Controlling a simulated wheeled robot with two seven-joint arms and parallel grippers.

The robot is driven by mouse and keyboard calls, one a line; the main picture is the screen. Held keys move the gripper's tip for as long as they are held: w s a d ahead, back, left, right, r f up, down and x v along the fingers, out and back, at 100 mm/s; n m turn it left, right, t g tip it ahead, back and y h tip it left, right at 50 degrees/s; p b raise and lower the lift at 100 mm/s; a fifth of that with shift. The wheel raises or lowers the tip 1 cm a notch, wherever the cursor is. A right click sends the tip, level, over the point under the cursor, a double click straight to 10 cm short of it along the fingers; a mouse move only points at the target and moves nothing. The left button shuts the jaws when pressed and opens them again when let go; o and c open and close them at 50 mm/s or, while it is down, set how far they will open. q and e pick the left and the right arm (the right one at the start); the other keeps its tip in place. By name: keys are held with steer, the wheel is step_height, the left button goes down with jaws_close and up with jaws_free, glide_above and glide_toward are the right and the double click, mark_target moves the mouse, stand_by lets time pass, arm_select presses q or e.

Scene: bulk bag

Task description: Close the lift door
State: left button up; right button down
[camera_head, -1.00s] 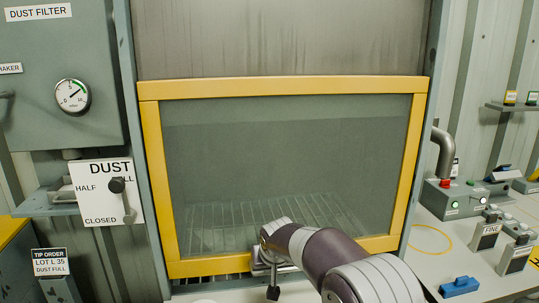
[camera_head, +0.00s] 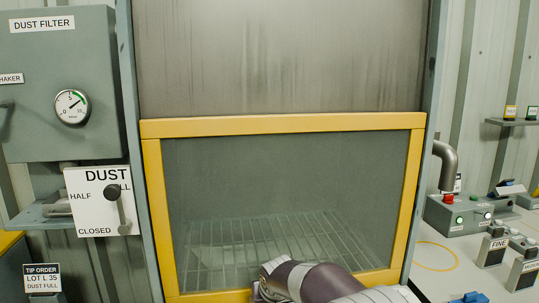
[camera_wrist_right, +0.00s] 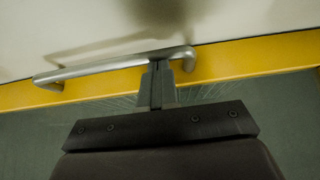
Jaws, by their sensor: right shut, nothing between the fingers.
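The lift door (camera_head: 282,127) is a yellow-framed clear panel in the middle of the head view. It hangs between grey side rails, and its lower bar is partly cut off by the frame's bottom edge. Whether it meets a sill below is hidden. Its silver bar handle (camera_wrist_right: 100,68) crosses the yellow lower bar in the right wrist view. My right gripper (camera_wrist_right: 158,70) is shut and empty, its fingertips at the handle near the bar's right end; I cannot tell if they touch. In the head view my right arm enters from the bottom. My left gripper is out of view.
Left of the door are a dust filter box (camera_head: 60,80) and a dust lever plate (camera_head: 85,215). On the right, a bench (camera_head: 430,280) carries a control box (camera_head: 460,215) and several labelled switches. A wire grid (camera_head: 270,240) shows through the panel.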

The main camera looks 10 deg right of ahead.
steer(key=r+p, duration=0.3)
steer(key=r, duration=0.1)
steer(key=shift+w, duration=0.35)
steer(key=b+v, duration=0.1)
steer(key=v, duration=0.8)
steer(key=s+d+f+g+p, duration=0.1)
steer(key=s+d+f, duration=0.1)
steer(key=s, duration=0.6)
steer(key=s+d+f+g+p, duration=0.2)
steer(key=s+d+f, duration=0.1)
steer(key=s, duration=0.6)
steer(key=s+d+f+g+p, duration=0.1)
steer(key=s+d+f+g, duration=0.1)
steer(key=s+f, duration=0.3)
steer(key=s+d, duration=0.1)
steer(key=s, duration=0.3)
steer(key=shift+d, duration=0.15)
